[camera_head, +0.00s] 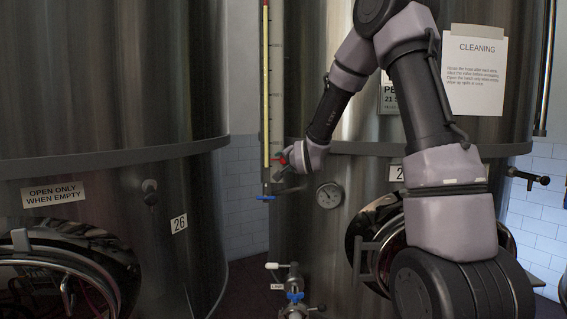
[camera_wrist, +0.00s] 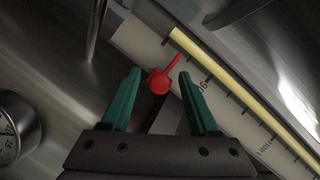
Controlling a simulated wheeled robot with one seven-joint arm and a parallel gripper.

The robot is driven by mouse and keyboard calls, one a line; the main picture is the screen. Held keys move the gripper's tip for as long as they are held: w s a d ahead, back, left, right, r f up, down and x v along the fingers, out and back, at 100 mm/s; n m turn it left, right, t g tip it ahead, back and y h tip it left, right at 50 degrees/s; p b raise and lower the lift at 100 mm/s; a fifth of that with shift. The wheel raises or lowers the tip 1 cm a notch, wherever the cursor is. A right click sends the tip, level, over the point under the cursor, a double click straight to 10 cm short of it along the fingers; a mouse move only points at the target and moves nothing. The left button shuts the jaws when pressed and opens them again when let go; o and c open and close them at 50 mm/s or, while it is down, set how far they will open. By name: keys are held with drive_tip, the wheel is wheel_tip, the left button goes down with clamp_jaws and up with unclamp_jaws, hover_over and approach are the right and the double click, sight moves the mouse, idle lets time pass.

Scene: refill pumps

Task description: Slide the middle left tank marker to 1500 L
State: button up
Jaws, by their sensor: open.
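The red marker (camera_wrist: 160,81) sits at the edge of the white graduated scale (camera_wrist: 136,38) in the wrist view, its tip pointing toward the yellow sight tube (camera_wrist: 222,68). My gripper (camera_wrist: 160,73) is open, with one green finger on each side of the marker. Gaps show on both sides, and I cannot tell whether either finger touches it. In the head view, the red marker (camera_head: 283,160) is low on the tall gauge (camera_head: 265,80), with my gripper (camera_head: 287,170) at it. The scale numbers are only partly readable.
A blue-handled valve (camera_head: 266,198) is at the gauge's bottom. A round dial (camera_head: 329,195) is on the tank just right of and below my gripper; a dial (camera_wrist: 14,128) shows at the wrist view's left edge. Another steel tank (camera_head: 110,80) stands at left.

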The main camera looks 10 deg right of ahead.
clamp_jaws()
idle(1.4)
